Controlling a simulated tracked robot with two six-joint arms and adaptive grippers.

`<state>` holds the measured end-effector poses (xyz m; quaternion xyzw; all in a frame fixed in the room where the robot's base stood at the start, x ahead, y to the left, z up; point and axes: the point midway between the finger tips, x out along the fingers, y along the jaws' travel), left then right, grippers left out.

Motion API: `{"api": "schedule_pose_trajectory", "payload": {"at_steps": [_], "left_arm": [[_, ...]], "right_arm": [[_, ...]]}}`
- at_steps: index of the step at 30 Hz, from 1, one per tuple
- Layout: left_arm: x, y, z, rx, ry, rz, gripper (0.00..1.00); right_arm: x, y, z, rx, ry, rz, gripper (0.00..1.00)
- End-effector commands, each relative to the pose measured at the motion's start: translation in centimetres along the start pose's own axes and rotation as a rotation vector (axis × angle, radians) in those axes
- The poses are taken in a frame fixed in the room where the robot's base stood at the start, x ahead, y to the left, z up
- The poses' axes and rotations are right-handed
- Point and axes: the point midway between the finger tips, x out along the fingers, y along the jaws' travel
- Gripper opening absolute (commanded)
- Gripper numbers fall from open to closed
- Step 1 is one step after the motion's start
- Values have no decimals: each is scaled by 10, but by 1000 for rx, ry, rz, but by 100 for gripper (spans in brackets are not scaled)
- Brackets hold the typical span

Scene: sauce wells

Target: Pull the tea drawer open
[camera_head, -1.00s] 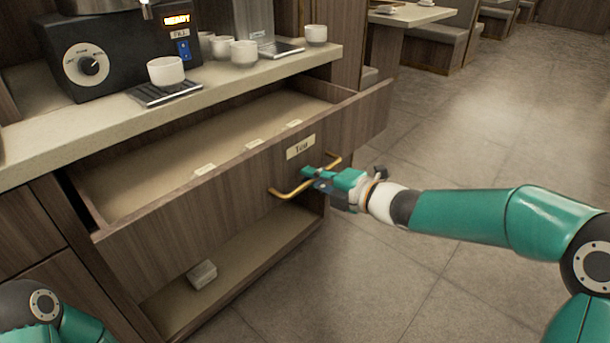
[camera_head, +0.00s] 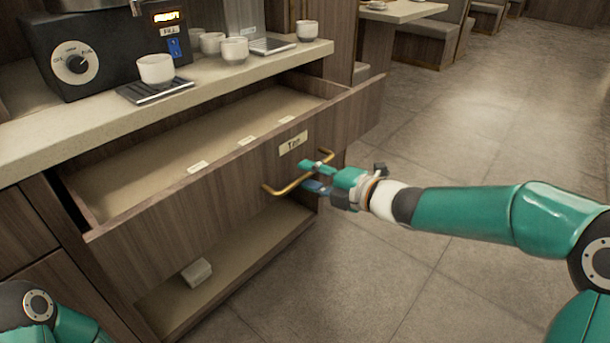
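The tea drawer (camera_head: 205,218) is a wide wooden drawer labelled "Tea", pulled out well beyond the counter front. My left gripper is out of view; only part of my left arm shows at the lower left.
The counter (camera_head: 230,86) above the drawer holds a black machine (camera_head: 90,62), a white cup (camera_head: 156,69) on a drip tray and several other cups. A small pale block (camera_head: 197,272) lies on the shelf below. The tiled floor (camera_head: 440,130) at right is open.

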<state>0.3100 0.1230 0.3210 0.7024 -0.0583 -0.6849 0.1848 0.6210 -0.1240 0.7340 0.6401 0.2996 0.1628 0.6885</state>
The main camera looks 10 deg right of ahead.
Motion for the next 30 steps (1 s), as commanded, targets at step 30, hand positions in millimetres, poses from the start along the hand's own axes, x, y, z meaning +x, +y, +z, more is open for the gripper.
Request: {"api": "schedule_pose_trajectory", "payload": {"at_steps": [30], "left_arm": [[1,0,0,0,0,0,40]], "right_arm": [[-102,-2,-2,1,3,-2,38]]}}
